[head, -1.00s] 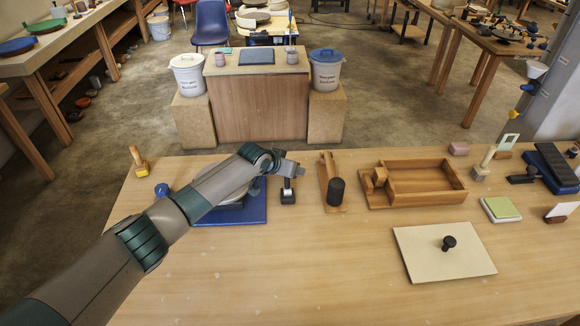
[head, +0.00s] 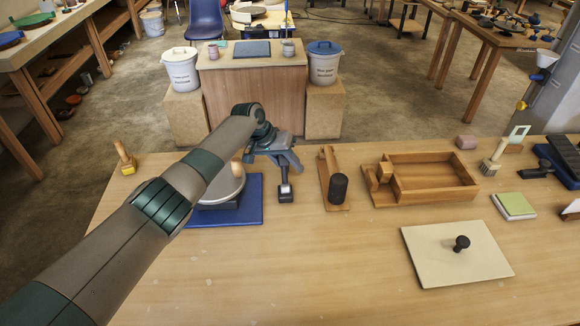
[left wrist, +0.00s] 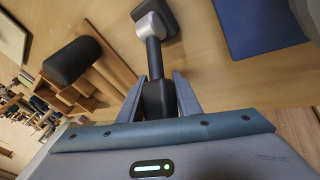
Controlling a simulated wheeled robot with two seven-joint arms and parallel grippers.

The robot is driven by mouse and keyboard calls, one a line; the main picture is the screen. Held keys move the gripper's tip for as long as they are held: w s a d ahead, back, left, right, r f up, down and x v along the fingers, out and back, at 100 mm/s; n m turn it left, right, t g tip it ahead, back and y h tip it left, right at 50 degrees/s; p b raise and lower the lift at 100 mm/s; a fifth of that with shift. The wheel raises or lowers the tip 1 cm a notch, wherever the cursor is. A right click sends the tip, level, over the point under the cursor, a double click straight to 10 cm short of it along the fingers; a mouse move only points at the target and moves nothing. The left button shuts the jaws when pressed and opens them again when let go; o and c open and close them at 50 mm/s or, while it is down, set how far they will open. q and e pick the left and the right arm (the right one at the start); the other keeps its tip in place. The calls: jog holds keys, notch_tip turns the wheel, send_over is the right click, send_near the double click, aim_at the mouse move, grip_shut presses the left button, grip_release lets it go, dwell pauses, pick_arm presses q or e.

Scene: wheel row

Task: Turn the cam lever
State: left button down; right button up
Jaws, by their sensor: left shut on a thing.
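The cam lever (head: 285,194) stands on the bench, right of the blue mat. It has a dark base, a silver hub and a black handle. In the left wrist view, its silver hub (left wrist: 148,24) is near the top, with a black rod running down from it to the thick black grip (left wrist: 158,98). My left gripper (head: 283,164) is above the lever, and its two fingers (left wrist: 159,92) are shut around the grip, one on each side. In the head view the fingers partly hide the handle. My right gripper is not in view.
The blue mat (head: 252,208) with a grey disc (head: 221,192) lies left of the lever. A wooden stand with a black cylinder (head: 338,187) is close on the right. Further right are a wooden tray (head: 435,198) and a pale board (head: 428,268).

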pick_arm(q)
jog(key=shift+f, duration=0.1)
jog(key=c, duration=1.3)
grip_release()
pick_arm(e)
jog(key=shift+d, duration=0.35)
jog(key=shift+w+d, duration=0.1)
